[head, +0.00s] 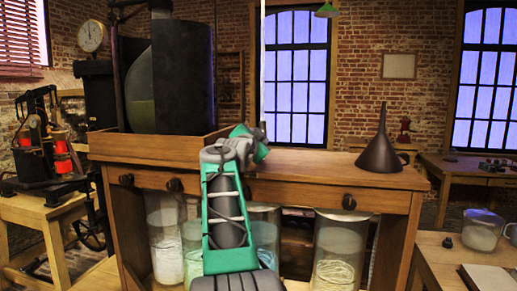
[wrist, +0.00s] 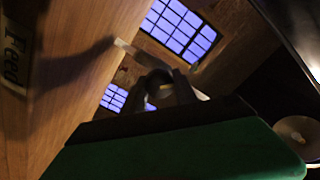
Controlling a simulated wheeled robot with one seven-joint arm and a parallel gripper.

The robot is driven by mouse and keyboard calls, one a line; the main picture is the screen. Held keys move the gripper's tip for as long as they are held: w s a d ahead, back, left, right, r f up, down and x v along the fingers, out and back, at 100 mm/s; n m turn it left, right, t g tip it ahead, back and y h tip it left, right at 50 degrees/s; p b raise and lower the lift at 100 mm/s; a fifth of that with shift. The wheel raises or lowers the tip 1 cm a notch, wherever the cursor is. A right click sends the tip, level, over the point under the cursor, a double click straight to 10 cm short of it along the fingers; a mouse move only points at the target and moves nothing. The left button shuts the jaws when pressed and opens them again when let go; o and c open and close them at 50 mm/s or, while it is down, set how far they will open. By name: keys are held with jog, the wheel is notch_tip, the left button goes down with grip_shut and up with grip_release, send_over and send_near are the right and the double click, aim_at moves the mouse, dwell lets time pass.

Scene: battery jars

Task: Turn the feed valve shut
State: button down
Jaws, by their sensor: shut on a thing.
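A pale "Feed" label (wrist: 14,55) is on the wooden front at the left of the wrist view.
Other dark knobs (head: 175,185) and (head: 348,202) sit along the bench front. Glass jars (head: 341,250) stand below it. A dark funnel (head: 381,155) and a large dark cylinder (head: 184,75) are on top.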

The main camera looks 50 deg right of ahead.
jog(key=m+b, duration=0.2)
jog(key=m, duration=0.1)
jog(key=m+b, duration=0.1)
jog(key=shift+f+m, duration=0.3)
jog(key=shift+m, duration=0.1)
jog(key=m+b, duration=0.2)
jog(key=m, duration=0.2)
jog(key=shift+m, duration=0.3)
jog(key=shift+r, duration=0.1)
jog(key=c, duration=1)
grip_release()
jog(key=b+v, duration=0.3)
jog(key=v, duration=0.5)
jog(key=shift+d, duration=0.1)
